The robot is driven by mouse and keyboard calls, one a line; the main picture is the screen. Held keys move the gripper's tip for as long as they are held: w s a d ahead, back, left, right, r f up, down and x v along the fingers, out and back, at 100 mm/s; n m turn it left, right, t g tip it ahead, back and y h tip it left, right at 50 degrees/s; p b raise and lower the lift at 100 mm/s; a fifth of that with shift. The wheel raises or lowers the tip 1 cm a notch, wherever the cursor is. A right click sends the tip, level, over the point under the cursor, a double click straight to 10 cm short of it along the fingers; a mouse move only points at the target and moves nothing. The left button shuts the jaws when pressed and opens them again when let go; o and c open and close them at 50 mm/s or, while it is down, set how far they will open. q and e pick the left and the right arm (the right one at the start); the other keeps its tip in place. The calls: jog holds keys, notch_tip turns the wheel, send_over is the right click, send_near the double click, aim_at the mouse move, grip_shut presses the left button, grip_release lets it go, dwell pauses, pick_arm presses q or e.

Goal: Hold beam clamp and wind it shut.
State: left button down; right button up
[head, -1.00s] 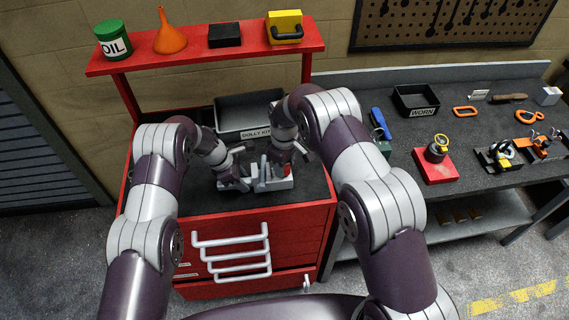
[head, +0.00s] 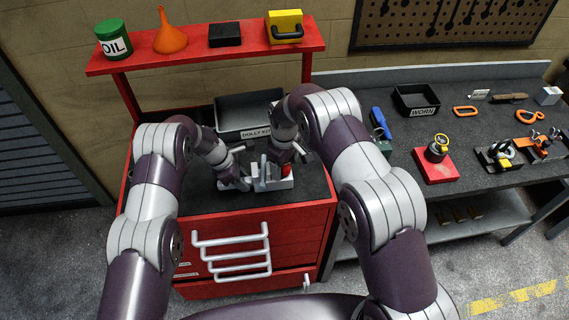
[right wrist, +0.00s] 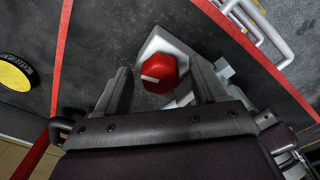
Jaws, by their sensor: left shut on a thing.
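The beam clamp (head: 264,184) is a light grey, blocky piece with upright plates, on the dark top of the red tool trolley. Its red knob (head: 287,170) is at the right end. In the right wrist view the knob (right wrist: 160,73) is a red round head with a pale mark, on a grey body. My left gripper (head: 243,184) is shut on the clamp's left end; its fingertips are partly hidden. My right gripper (head: 287,158) is above the knob. In the right wrist view its fingers (right wrist: 165,85) are apart, one on each side of the knob, without visible contact.
A dark tray labelled DOLLY KIT (head: 240,115) stands behind the clamp. The red shelf (head: 200,52) above holds an oil can, an orange funnel, a black box and a yellow box. A workbench (head: 385,85) with a WORN tray and several clamps stands to the right.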

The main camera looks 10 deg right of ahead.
aim_at(283, 168)
pick_arm(q)
jog(key=shift+s+f, duration=0.15)
pick_arm(e)
notch_tip(283, 168, up, 12)
jog(key=shift+s, duration=0.2)
jog(key=shift+c, duration=1.2)
jog(key=shift+w+a+f, duration=0.1)
jog(key=shift+a, duration=0.05)
notch_tip(283, 168, down, 12)
jog(key=m, duration=0.6)
jog(key=c, duration=0.8)
